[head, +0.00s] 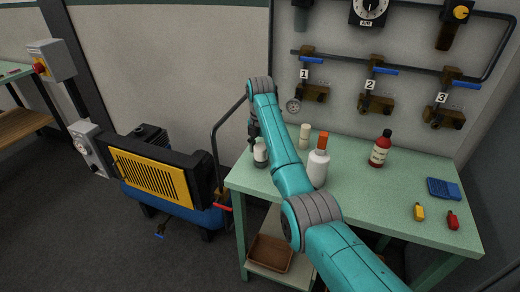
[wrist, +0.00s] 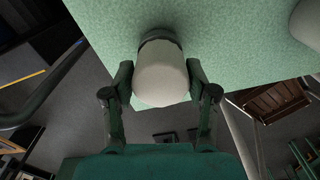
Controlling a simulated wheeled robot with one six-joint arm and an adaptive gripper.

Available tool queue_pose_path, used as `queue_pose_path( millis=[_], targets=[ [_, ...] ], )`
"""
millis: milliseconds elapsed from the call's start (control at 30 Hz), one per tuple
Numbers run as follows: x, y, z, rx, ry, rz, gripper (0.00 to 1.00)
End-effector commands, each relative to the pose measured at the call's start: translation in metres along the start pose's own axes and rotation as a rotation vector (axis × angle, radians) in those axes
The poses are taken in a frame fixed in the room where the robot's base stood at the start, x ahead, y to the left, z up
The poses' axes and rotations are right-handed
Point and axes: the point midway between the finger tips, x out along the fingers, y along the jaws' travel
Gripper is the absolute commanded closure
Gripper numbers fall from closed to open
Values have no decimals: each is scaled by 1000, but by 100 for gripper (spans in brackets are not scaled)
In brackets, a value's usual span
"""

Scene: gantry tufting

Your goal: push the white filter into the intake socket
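A white filter (wrist: 160,78), a short cylinder with a dark collar at its far end, sits between the two fingers of my gripper (wrist: 161,82) in the wrist view. The fingers appear to press on it from both sides. In the head view the white filter (head: 260,151) shows at the table's left end, partly behind my gripper (head: 254,138). I cannot tell whether it touches the tabletop. I cannot clearly pick out the intake socket; the blue compressor (head: 178,207) with a yellow grille stands on the floor to the left.
The green table (head: 385,198) holds a cream cylinder (head: 304,137), a white bottle with orange cap (head: 318,167), a red bottle (head: 380,150), a blue tray (head: 444,189) and small yellow (head: 419,212) and red (head: 452,220) items. Numbered valves line the wall. A black bent pipe (head: 217,145) rises beside the compressor.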

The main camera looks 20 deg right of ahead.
Motion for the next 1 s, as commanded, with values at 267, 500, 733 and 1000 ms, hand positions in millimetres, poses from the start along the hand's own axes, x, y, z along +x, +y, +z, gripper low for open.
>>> queue_pose_path(
  millis=[267,500,733,1000],
  targets=[
    [0,0,0,0,0,0,76],
    [-1,0,0,0,0,1,90],
    [-7,0,0,0,-1,1,90],
    [-14,0,0,0,0,0,90]
  ],
)
